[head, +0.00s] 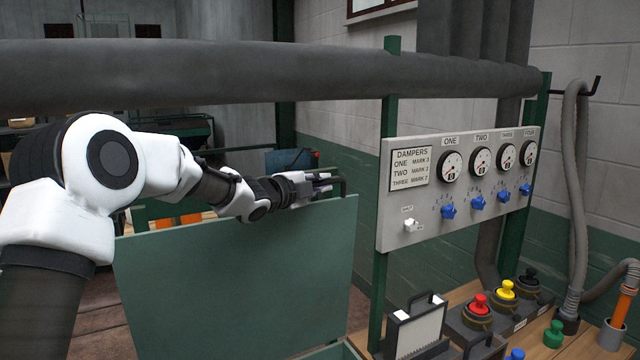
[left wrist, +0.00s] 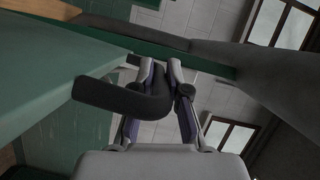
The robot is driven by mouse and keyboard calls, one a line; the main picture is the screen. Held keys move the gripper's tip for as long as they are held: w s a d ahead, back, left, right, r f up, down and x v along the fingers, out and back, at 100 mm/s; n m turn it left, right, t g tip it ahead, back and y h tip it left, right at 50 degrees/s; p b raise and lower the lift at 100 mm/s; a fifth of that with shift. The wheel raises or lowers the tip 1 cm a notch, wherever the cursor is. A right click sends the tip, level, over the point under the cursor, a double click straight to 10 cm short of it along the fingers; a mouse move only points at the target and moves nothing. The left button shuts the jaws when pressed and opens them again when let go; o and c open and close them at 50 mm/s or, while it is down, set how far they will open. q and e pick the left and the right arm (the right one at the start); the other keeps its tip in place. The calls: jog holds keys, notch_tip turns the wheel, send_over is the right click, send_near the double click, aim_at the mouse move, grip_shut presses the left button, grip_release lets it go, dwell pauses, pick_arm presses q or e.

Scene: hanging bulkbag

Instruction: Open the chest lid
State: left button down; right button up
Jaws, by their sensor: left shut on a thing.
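The chest lid (head: 240,285) is a flat green panel that stands raised, near upright, at the lower middle of the head view. It also fills the left side of the left wrist view (left wrist: 45,75). A black bar handle (head: 343,187) sticks out at the lid's upper right edge; in the left wrist view the handle (left wrist: 118,98) crosses between the fingers. My left gripper (head: 322,184) is shut on this handle, with the arm reaching over the lid from the left. Only a bit of the chest's rim (head: 335,351) shows below the lid. My right gripper is out of view.
A thick grey pipe (head: 250,75) runs across above my left arm. A damper panel (head: 455,190) with dials and blue knobs stands close right of the lid on a green post (head: 379,290). Push buttons (head: 480,305) and a hose (head: 577,180) are further right.

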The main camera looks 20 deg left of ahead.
pick_arm(q)
jog(key=shift+f, duration=0.15)
jog(key=c, duration=1.2)
grip_release()
jog(key=shift+w+a, duration=0.1)
jog(key=shift+w, duration=0.05)
jog(key=v, duration=1.2)
